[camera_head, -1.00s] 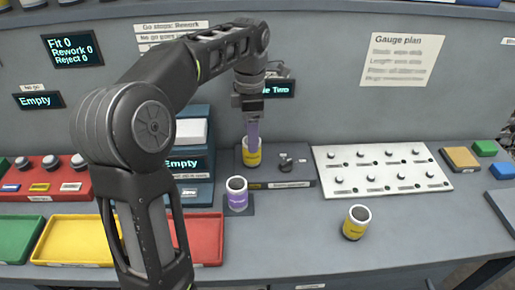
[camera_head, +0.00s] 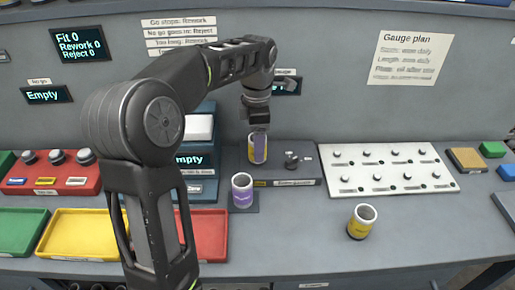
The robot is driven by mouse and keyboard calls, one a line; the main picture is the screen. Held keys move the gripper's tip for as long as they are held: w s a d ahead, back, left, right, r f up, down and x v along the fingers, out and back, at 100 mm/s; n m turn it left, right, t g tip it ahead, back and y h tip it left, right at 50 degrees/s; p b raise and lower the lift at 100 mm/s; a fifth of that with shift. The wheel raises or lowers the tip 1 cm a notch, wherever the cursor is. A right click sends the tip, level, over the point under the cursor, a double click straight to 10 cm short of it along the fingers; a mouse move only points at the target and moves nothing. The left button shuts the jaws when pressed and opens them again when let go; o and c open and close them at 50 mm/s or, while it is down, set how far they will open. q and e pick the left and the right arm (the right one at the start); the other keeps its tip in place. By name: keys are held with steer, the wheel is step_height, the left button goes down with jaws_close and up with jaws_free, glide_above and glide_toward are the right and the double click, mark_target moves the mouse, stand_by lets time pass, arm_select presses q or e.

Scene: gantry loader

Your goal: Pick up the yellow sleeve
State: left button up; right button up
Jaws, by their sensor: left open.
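A yellow sleeve (camera_head: 251,154) with a pale band stands upright on the dark gauge base at the back middle. My left gripper (camera_head: 259,147) points straight down at this sleeve, with a purple-grey finger in front of it covering part of its face. The jaws are open; I cannot tell whether a finger touches the sleeve. A second yellow sleeve (camera_head: 360,224), dark at its lower end and open at the top, stands alone on the bench at front right. My right gripper is not in view.
A purple sleeve (camera_head: 242,192) stands on a dark pad just in front of the gauge. A white peg board (camera_head: 385,185) lies to the right. Green, yellow (camera_head: 82,215) and red (camera_head: 212,215) trays lie at left. The bench around the front yellow sleeve is clear.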

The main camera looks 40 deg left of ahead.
arm_select(q)
step_height(320, 180, down, 4)
steer(key=shift+r, duration=0.25)
steer(key=shift+c, duration=0.4)
jaws_close()
stand_by(0.6)
steer(key=shift+r, duration=0.1)
